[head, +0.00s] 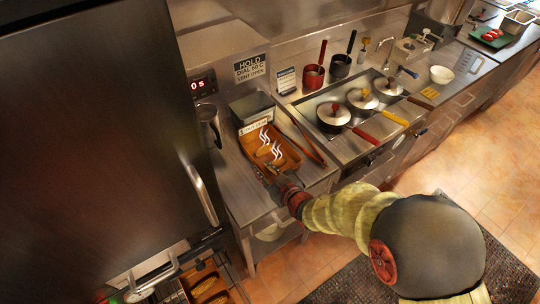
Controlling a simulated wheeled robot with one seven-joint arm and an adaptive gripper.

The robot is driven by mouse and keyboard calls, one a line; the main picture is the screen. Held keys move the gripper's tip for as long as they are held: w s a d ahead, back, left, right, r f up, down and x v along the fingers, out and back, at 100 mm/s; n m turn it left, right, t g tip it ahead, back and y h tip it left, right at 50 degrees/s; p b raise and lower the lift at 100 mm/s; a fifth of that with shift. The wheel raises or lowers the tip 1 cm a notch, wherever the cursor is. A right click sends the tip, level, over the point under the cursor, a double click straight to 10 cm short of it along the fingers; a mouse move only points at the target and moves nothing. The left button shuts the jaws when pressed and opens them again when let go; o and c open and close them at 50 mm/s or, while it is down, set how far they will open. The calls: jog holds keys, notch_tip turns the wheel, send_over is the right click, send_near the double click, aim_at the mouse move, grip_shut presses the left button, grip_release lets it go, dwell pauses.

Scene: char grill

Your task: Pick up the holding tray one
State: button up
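An orange-brown tray (288,158) lies on the steel counter below the "HOLD" sign. It holds brown food pieces with white steam marks above them. I take it as the holding tray, though no label on it is readable. My gripper (271,172) is at the tray's near edge, with my arm reaching in from the lower right. The fingers are small and dark here, so I cannot tell whether they touch the tray or are open or shut.
A grey metal container (252,107) stands behind the tray, and long tongs (303,137) lie at its right. Lidded pots (334,117) stand farther right. A tall dark cabinet (90,130) fills the left. More orange trays (207,287) show low down.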

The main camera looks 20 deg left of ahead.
aim_at(256, 163)
jog(key=b+x, duration=0.1)
jog(key=x, duration=0.6)
jog(key=shift+a+r, duration=0.1)
jog(key=shift+a, duration=0.1)
jog(key=shift+c, duration=0.4)
grip_shut()
jog(key=shift+r, duration=0.15)
